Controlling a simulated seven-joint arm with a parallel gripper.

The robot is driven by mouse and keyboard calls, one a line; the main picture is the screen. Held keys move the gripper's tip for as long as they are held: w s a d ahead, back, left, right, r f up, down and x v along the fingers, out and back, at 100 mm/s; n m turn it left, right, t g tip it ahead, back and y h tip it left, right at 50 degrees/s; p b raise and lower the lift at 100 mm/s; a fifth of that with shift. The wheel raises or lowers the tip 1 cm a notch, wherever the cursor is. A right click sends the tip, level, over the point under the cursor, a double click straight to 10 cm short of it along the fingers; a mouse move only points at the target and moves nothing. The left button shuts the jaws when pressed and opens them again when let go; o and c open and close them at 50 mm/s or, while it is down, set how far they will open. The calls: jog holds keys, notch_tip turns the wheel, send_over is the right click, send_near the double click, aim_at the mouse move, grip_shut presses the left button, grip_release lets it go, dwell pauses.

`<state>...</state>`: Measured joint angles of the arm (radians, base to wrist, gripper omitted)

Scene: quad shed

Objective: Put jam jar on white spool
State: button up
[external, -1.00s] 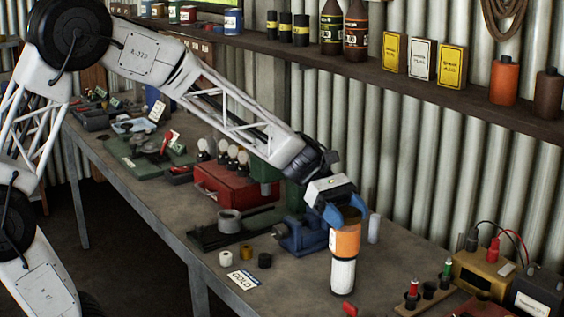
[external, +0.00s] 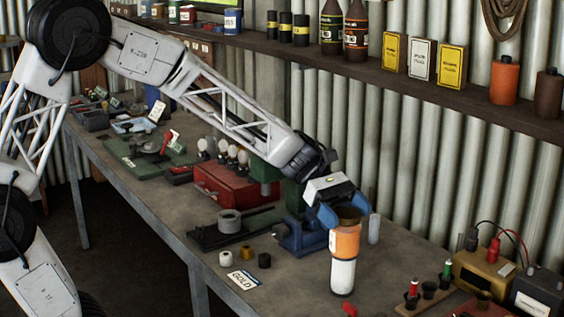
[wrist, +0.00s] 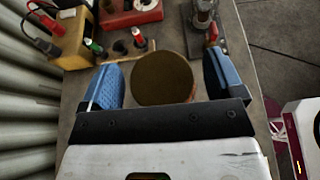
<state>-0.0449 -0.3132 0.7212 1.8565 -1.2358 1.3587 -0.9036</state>
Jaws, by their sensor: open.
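The jam jar (external: 346,241), orange with a brownish-gold lid, stands upright on the white spool (external: 343,275), a white cylinder near the front of the bench. The two look stacked and touching. My gripper (external: 344,213) is open at the jar's top, with one blue finger on each side of the lid. In the wrist view the round lid (wrist: 163,80) sits between the spread fingers, with gaps on both sides. The spool is hidden under the jar in that view.
A blue vise (external: 300,237) stands just left of the jar. A yellow box (external: 483,272) with leads stands at right. Bare bench lies between the jar and the card.

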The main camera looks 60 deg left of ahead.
jog(key=v, duration=1.1)
jog(key=shift+a, duration=0.2)
jog(key=shift+s+r, duration=0.1)
jog(key=shift+r, duration=0.1)
dwell(0.3)
jog(key=s+a+m+t+y, duration=0.1)
jog(key=s+m+y, duration=0.5)
jog(key=s, duration=0.8)
jog(key=s+a+f+m+t+y, duration=0.1)
jog(key=s+m+y, duration=0.6)
jog(key=s+m, duration=0.5)
jog(key=s, duration=0.2)
jog(key=shift+s+a+f+t+y, duration=0.15)
jog(key=shift+s+a+t+y, duration=0.15)
jog(key=shift+s+a, duration=0.1)
